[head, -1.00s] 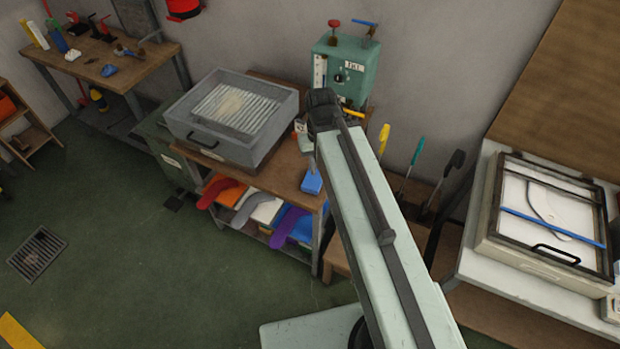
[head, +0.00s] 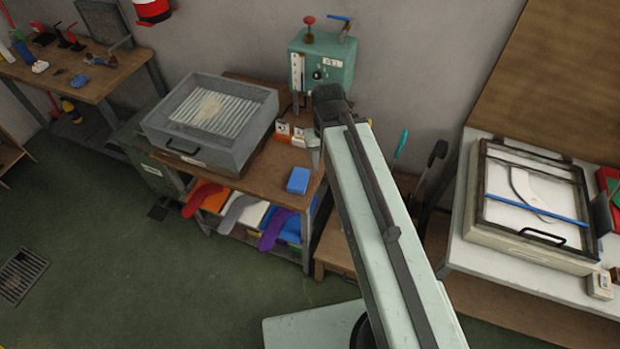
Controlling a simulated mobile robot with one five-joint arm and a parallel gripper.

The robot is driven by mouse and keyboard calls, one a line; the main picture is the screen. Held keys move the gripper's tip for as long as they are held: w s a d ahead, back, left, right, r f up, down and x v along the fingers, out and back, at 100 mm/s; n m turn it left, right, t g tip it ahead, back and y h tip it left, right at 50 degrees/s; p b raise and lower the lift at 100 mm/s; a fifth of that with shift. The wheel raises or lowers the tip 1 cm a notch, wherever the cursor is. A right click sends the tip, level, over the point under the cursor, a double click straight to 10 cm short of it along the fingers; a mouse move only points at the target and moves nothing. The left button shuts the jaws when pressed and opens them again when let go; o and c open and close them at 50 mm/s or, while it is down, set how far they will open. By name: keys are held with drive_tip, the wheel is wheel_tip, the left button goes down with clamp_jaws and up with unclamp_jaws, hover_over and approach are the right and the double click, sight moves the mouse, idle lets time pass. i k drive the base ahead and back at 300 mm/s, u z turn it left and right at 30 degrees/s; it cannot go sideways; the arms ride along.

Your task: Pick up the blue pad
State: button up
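The blue pad (head: 298,180) is a small blue block lying on the front right part of the wooden bench top (head: 262,168). In the head view it sits just left of my raised arm, with its top and front faces showing. My arm reaches up from the bottom right to a dark joint above and right of the pad. A pale part of my arm's end hangs below that joint, above the pad in the picture and apart from it. My gripper's fingers cannot be made out, so I cannot tell whether they are open or shut.
A grey tray (head: 158,128) with a ribbed inside stands left of the pad. Small labelled boxes (head: 283,131) and a green machine (head: 330,62) are behind it. A framed press (head: 535,255) is on the right table.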

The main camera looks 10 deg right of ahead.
sight(300, 178)
drive_tip(key=z, duration=1.3)
drive_tip(key=k, duration=1.2)
drive_tip(key=u, duration=2.05)
drive_tip(key=i, duration=1.5)
drive_tip(key=z, duration=0.05)
